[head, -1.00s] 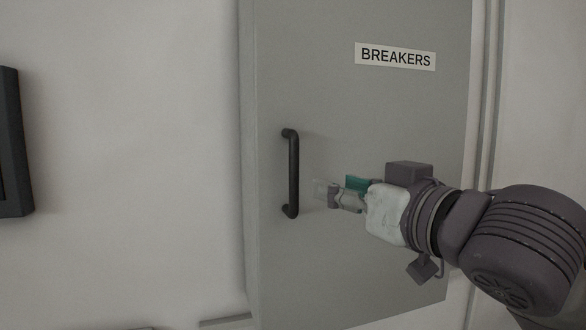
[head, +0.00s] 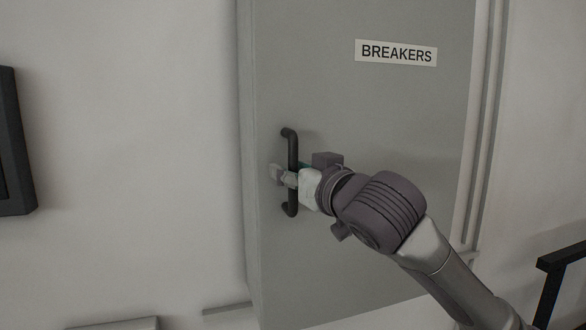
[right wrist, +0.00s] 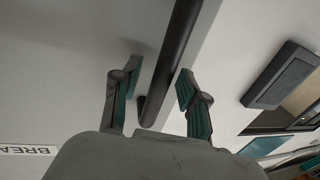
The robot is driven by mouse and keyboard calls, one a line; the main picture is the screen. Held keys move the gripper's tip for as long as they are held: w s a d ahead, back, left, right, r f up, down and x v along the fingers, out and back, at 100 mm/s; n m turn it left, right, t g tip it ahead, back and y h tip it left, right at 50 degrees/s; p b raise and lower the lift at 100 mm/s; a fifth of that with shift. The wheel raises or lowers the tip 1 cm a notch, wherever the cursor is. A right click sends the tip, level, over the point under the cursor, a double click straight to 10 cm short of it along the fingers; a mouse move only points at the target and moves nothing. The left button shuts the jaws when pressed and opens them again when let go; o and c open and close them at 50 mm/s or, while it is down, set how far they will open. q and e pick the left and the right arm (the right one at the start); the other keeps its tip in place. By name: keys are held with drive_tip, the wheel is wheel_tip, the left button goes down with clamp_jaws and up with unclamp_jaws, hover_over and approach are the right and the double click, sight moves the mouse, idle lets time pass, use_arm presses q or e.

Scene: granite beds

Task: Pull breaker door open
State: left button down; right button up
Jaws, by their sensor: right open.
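The grey breaker door (head: 385,130) carries a "BREAKERS" label (head: 396,53) and looks closed. Its black vertical bar handle (head: 291,150) is near the door's left edge. My right gripper (head: 281,174) is at the middle of the handle, coming from the right. In the right wrist view the handle (right wrist: 170,60) runs between the two green-padded fingers of the open right gripper (right wrist: 158,92), with gaps seen on both sides. In the head view the gripper partly hides the handle's middle. My left gripper is in neither view.
A dark framed panel (head: 14,140) is on the white wall (head: 130,130) at the left. A dark rail (head: 553,280) stands at the lower right. The wall left of the door is clear near the handle.

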drive_tip(key=shift+c, duration=0.3)
clamp_jaws()
drive_tip(key=shift+s, duration=0.1)
